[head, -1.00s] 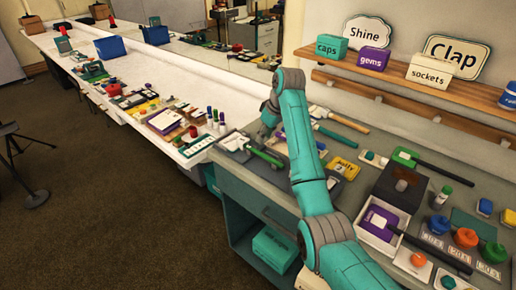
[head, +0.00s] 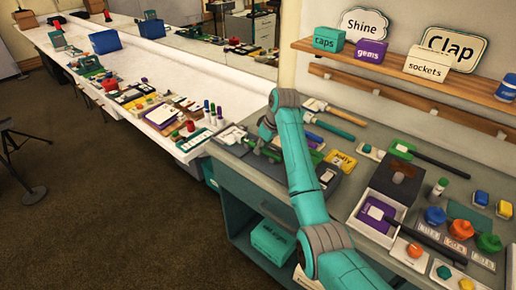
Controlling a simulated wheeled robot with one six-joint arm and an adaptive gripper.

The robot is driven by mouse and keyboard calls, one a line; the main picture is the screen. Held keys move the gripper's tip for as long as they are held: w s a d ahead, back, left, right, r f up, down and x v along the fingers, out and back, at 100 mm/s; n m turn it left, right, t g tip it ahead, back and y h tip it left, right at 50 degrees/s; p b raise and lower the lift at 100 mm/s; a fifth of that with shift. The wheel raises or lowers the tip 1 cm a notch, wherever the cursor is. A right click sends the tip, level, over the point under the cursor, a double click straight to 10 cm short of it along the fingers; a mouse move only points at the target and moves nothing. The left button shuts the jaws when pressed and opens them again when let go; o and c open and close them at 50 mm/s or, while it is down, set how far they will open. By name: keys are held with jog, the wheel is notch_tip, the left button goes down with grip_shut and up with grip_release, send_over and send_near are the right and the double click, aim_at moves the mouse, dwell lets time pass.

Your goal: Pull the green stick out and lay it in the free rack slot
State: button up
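My gripper (head: 262,148) is at the far left part of the grey bench, low over the bench top. It is small and partly hidden by my arm, so its fingers cannot be made out clearly. A green stick (head: 270,156) shows beside and under it; I cannot tell whether the fingers grip it. A dark rack (head: 330,178) lies just right of my forearm, with a yellow card (head: 340,161) on it. Green and purple pieces show behind the forearm. Which rack slot is free cannot be made out.
A teal-handled stick (head: 336,131) and a pale wooden-handled tool (head: 337,112) lie behind my arm. A green-headed, black-handled paddle (head: 403,147) and an open box (head: 389,197) lie to the right. A white table (head: 150,88) with many small items adjoins at left.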

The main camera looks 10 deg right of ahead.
grip_shut()
jog(key=shift+s+d, duration=0.8)
jog(key=shift+s, duration=0.3)
dwell(0.5)
jog(key=shift+r, duration=3.55)
